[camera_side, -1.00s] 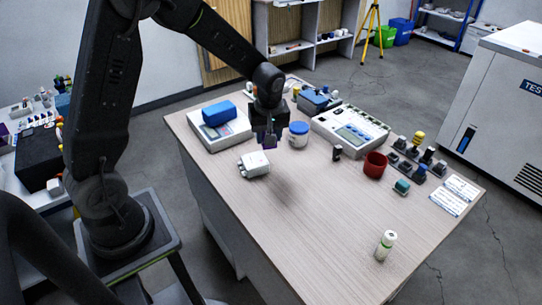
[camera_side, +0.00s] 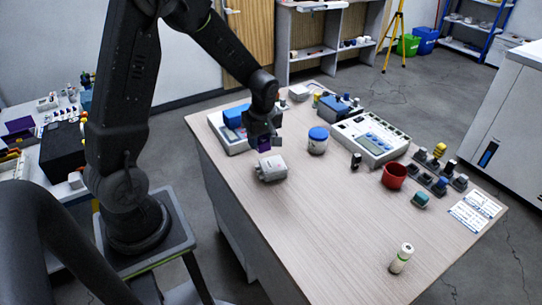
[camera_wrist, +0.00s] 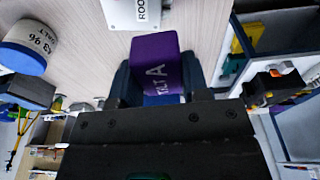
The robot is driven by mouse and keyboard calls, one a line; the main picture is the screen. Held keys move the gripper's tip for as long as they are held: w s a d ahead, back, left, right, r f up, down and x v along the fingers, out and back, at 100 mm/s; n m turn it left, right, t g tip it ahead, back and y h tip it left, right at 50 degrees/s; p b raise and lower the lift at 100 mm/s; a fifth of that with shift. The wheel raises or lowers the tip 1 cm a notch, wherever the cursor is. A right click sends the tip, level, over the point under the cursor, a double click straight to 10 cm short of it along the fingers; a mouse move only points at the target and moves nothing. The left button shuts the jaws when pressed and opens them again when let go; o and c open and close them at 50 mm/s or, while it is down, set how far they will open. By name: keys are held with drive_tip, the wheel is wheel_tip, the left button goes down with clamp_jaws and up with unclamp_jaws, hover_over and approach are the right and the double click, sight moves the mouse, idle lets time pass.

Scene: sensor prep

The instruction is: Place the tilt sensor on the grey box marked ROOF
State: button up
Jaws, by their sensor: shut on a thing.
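My gripper (camera_side: 262,135) is shut on a purple sensor (camera_wrist: 156,60) lettered TILT A, which also shows as a small purple patch in the side view (camera_side: 264,145). I hold it above the table. The light grey box (camera_side: 271,169) stands on the table just below and nearer the side camera. In the wrist view part of the box (camera_wrist: 122,14) shows at the top edge with its ROOF label, just beyond the sensor. A gap between sensor and box cannot be measured from these frames.
A white jar with a blue lid (camera_side: 318,140) stands right of the box. A scale with a blue block (camera_side: 237,117) is behind left. A meter unit (camera_side: 369,138), a red cup (camera_side: 394,176) and a small vial (camera_side: 402,257) stand further right. The near tabletop is clear.

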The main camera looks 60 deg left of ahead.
sight(270, 163)
drive_tip(key=shift+w+d+f, duration=0.9)
drive_tip(key=shift+w+d, duration=0.15)
drive_tip(key=shift+f, duration=2)
drive_tip(key=shift+f, duration=0.15)
drive_tip(key=o, duration=1)
